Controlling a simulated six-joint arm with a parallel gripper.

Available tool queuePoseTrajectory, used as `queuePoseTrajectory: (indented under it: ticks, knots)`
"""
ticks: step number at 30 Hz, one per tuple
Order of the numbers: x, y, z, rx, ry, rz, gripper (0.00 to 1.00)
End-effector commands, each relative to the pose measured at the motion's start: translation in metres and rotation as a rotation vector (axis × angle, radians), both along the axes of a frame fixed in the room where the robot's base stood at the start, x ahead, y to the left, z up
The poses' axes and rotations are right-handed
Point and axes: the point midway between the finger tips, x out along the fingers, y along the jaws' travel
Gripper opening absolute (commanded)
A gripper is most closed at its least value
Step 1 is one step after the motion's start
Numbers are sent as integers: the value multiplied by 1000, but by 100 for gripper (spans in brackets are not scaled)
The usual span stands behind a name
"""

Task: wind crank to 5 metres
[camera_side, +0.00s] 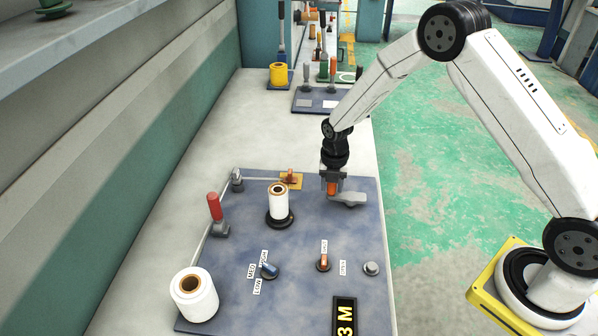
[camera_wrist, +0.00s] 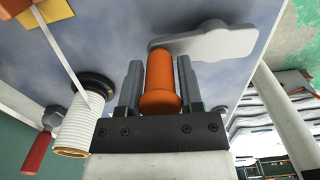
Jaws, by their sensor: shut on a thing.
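The crank has a grey arm (camera_side: 350,198) and an orange handle (camera_wrist: 160,82), and it sits at the back right of the blue panel (camera_side: 300,229). My gripper (camera_side: 332,186) points down at the crank and is shut on the orange handle, with one finger on each side of it in the wrist view. A black display (camera_side: 345,316) at the panel's front edge reads 3 M in yellow. A white tape roll (camera_side: 278,201) stands on a black spindle near the panel's middle; it also shows in the wrist view (camera_wrist: 75,125).
A larger white roll (camera_side: 194,295) stands at the front left. A red lever (camera_side: 215,207), a blue selector knob (camera_side: 269,270), an orange switch (camera_side: 324,262) and a grey button (camera_side: 371,268) are on the panel. A second panel (camera_side: 318,101) with levers lies behind.

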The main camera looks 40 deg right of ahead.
Motion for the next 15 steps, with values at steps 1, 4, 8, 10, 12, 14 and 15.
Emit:
queuePoseTrajectory:
  ticks: [1, 4, 8, 10, 12, 14, 15]
  knots:
    - [-2, -3, 0, -1, 7, -3, 0]
    - [-2, -3, 0, -2, 8, -3, 0]
    - [-1, -5, 0, -1, 9, -3, 0]
    - [1, -8, 0, -1, 9, -4, 0]
    - [3, -12, 0, -2, 8, -4, 0]
    - [4, -14, 0, -1, 9, -4, 0]
    - [5, -16, 0, -2, 9, -4, 0]
